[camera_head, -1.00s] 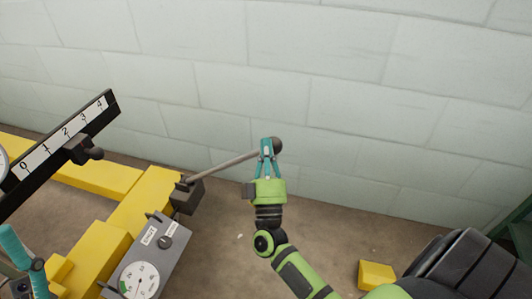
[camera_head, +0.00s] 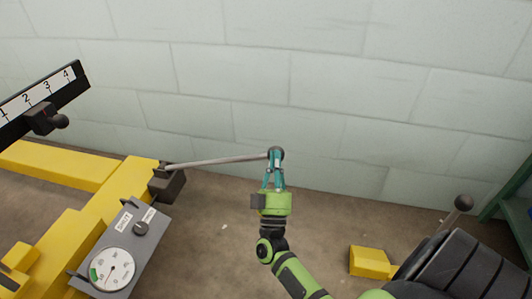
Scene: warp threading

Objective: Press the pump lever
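My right gripper (camera_head: 274,163) has teal fingers and a green body. Its fingertips are at the knob and partly overlap it; the fingers look close around the lever end, but I cannot tell how firmly they hold it. My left gripper is out of the picture.
A grey panel with a dial gauge (camera_head: 112,269) and a small knob sits on the yellow frame (camera_head: 78,236). A black numbered scale (camera_head: 47,97) stands at left. A yellow block (camera_head: 369,262) lies on the floor at right. A pale block wall (camera_head: 330,60) closes the back.

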